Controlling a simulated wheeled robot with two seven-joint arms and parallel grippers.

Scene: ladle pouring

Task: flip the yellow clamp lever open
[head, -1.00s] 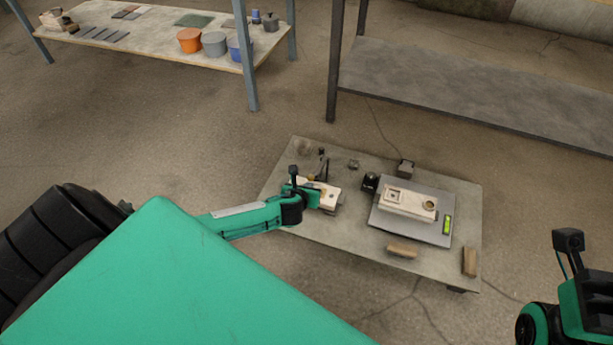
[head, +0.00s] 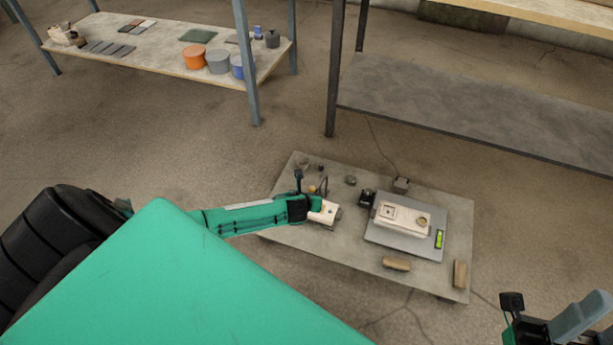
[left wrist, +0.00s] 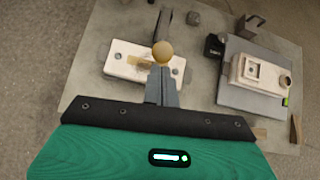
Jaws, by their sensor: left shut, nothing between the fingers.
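The clamp lever shows as a yellow ball knob (left wrist: 162,52) just beyond my left fingertips in the left wrist view; whether they touch it I cannot tell. In the head view the knob (head: 312,189) stands beside my left gripper, above a white block (head: 325,213) on the low table. The same white block (left wrist: 125,62) lies behind the fingers in the left wrist view. My left gripper (left wrist: 161,75) is shut and empty. The lever's shaft is mostly hidden by the fingers. My right gripper (head: 580,318) is at the lower right of the head view, away from the table; its jaw gap is unclear.
Two wooden blocks (head: 397,263) (head: 460,274) lie near the table's front. A large shelf stands behind.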

